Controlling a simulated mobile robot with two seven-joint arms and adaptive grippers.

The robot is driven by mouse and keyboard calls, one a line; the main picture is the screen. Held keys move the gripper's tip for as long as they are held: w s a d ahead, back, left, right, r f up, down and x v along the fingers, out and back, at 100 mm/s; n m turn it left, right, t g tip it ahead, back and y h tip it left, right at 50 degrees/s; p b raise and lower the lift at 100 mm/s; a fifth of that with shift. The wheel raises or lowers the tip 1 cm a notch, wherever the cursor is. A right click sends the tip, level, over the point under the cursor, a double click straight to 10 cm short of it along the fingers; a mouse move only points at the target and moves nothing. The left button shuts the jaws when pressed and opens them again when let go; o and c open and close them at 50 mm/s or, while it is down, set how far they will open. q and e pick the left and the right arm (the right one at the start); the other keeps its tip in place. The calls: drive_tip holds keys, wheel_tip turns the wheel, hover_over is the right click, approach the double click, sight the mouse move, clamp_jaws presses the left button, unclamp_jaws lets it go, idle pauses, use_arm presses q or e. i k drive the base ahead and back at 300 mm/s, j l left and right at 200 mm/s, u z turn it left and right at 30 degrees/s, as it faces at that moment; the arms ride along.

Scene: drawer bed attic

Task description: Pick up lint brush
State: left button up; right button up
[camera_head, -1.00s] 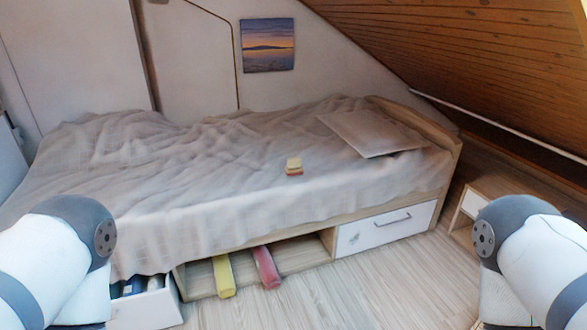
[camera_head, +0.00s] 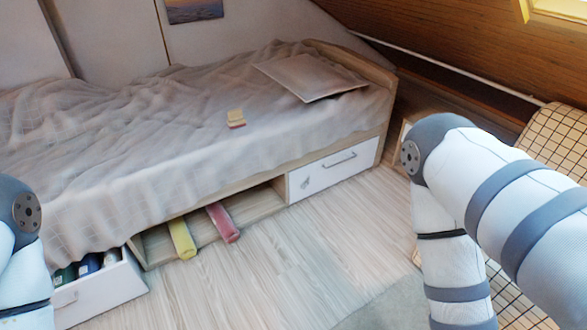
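I cannot make out a lint brush for certain. A small object (camera_head: 236,119), yellowish on top with a red lower part, lies on the grey bed cover (camera_head: 130,150) near its front edge. It is too small to identify. The bed's front left drawer (camera_head: 100,292) is pulled open and holds several dark and light items that are hard to tell apart. Both my arms show at the left and right sides, but neither gripper is in view.
A yellow roll (camera_head: 182,239) and a red roll (camera_head: 223,222) lie in the open bed compartment and stick out. The right drawer (camera_head: 334,169) is shut. A pillow (camera_head: 310,77) lies on the bed. The wooden floor (camera_head: 290,265) in front is clear. A checkered piece (camera_head: 555,140) stands at right.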

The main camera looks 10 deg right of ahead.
sight(236, 120)
drive_tip(key=i+j+z, duration=0.45)
drive_tip(key=i, duration=0.3)
drive_tip(key=i+j+z, duration=0.9)
drive_tip(key=i+j, duration=0.3)
drive_tip(key=j, duration=0.3)
